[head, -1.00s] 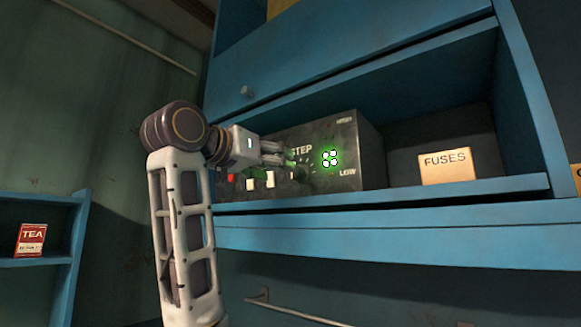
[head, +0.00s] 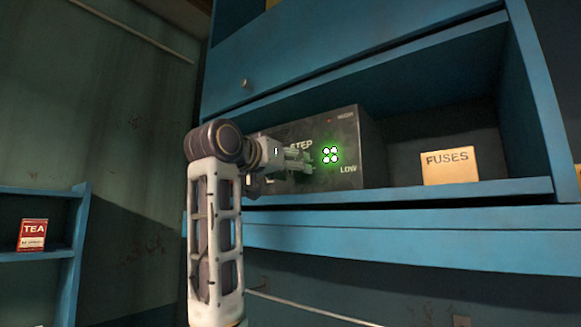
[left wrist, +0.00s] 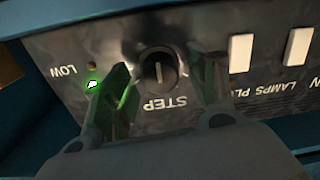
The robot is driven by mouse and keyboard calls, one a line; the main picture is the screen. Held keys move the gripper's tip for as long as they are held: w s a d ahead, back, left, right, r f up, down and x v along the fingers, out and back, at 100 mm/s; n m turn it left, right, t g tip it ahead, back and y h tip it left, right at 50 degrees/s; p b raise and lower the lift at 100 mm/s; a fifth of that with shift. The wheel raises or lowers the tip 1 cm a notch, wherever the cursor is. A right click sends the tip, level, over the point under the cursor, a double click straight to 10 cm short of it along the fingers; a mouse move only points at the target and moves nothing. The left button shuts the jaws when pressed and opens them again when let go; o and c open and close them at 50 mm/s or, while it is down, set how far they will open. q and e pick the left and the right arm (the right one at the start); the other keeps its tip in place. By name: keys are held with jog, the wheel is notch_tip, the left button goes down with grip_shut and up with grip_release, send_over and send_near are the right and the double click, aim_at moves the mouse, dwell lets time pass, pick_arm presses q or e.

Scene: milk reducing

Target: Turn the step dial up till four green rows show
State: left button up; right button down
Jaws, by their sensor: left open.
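The black control box (head: 362,138) sits in the blue cupboard, with STEP, HIGH and LOW lettering. The round black step dial (left wrist: 157,70) has a pale pointer line, roughly upright in that view. My left gripper (head: 308,162) is open at the panel, fingers (left wrist: 167,85) either side of the dial, apparently apart from it. It hides the dial in the head view.
White switches (left wrist: 241,53) stand close beside the dial on the same panel. A FUSES box (head: 447,167) sits on the shelf to the right, with free space between. A red TEA box (head: 32,235) stands on a small shelf at far left.

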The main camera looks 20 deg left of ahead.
pick_arm(q)
jog(key=c, duration=1.1)
jog(key=shift+o, duration=0.2)
jog(key=shift+m, duration=0.5)
jog(key=shift+m+b, duration=0.65)
jog(key=shift+m, duration=1.85)
jog(key=o, duration=1.1)
jog(key=shift+c, duration=0.2)
